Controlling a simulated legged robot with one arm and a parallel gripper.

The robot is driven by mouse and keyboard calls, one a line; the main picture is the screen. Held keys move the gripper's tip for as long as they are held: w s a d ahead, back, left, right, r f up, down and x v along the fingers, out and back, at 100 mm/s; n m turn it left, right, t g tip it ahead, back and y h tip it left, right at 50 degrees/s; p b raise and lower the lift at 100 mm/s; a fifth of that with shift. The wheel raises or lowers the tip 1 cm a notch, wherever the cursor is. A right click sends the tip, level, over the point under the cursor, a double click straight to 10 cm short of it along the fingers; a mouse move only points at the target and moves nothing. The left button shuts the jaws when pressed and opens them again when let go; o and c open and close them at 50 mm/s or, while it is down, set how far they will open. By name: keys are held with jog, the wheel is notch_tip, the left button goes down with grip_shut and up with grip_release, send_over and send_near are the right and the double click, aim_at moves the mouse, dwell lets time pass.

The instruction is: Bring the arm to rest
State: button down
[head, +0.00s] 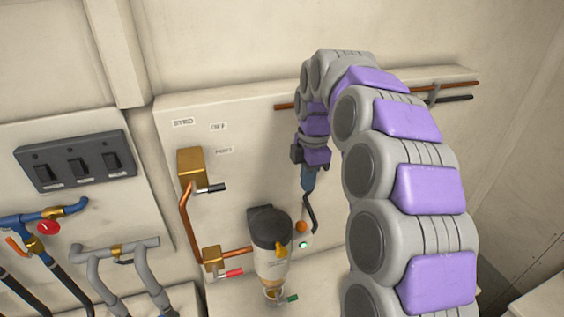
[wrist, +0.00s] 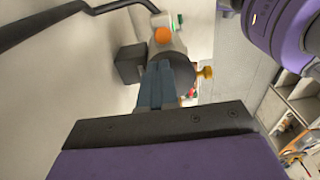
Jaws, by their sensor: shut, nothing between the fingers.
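My arm, grey with purple covers, rises on the right of the head view and bends over toward the wall panel. My gripper (head: 308,186) points down in front of the panel, above and to the right of the filter unit (head: 271,245) with its dark cap. The blue-grey fingers are together and empty; they also show in the wrist view (wrist: 160,68). In the wrist view the filter unit's dark cap (wrist: 190,72) lies partly behind the fingers. I cannot tell the gap between the fingertips and the cap.
A brass valve box (head: 190,166) with a copper pipe is left of the filter. A black switch panel (head: 77,160) and hoses (head: 125,262) are farther left. An orange knob (head: 301,227) and a green light (head: 303,245) sit near the fingers. Pipes (head: 455,88) run behind my arm.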

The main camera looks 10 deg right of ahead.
jog(key=s+f+m+b, duration=0.4)
jog(key=s+f+m, duration=0.2)
jog(key=s, duration=0.6)
jog(key=s+d+f+m+g+b, duration=0.1)
jog(key=s+f+m+b, duration=0.3)
jog(key=s+f+m, duration=0.3)
jog(key=s+f+m+b, duration=0.4)
jog(key=s+f+m, duration=0.3)
jog(key=s, duration=1)
jog(key=shift+s+d+f, duration=0.15)
jog(key=shift+s+d, duration=0.05)
jog(key=shift+s, duration=0.15)
jog(key=shift+a, duration=0.35)
jog(key=shift+d, duration=0.2)
